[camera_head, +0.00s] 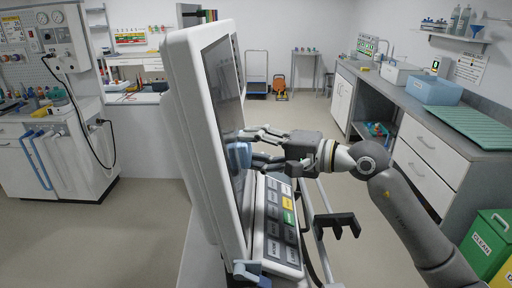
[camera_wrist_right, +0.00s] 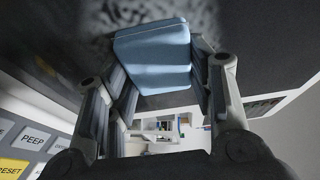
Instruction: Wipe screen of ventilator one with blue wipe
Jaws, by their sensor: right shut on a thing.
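The ventilator's dark screen (camera_head: 222,95) stands upright in a white frame (camera_head: 190,120), seen nearly edge-on in the head view. My right gripper (camera_head: 252,148) reaches in from the right and is shut on the blue wipe (camera_head: 239,155). In the right wrist view the blue wipe (camera_wrist_right: 154,58) sits between the fingers of the right gripper (camera_wrist_right: 155,85), folded into a pad, against or very close to the dark screen (camera_wrist_right: 60,35). Blurred grey smudges show on the screen around the wipe. My left gripper is not in view.
A button panel (camera_head: 278,222) juts out below the screen, under my right gripper; its PEEP button (camera_wrist_right: 35,137) shows in the wrist view. A dark bracket (camera_head: 337,224) and rail stand right of it. A counter (camera_head: 420,120) runs along the right.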

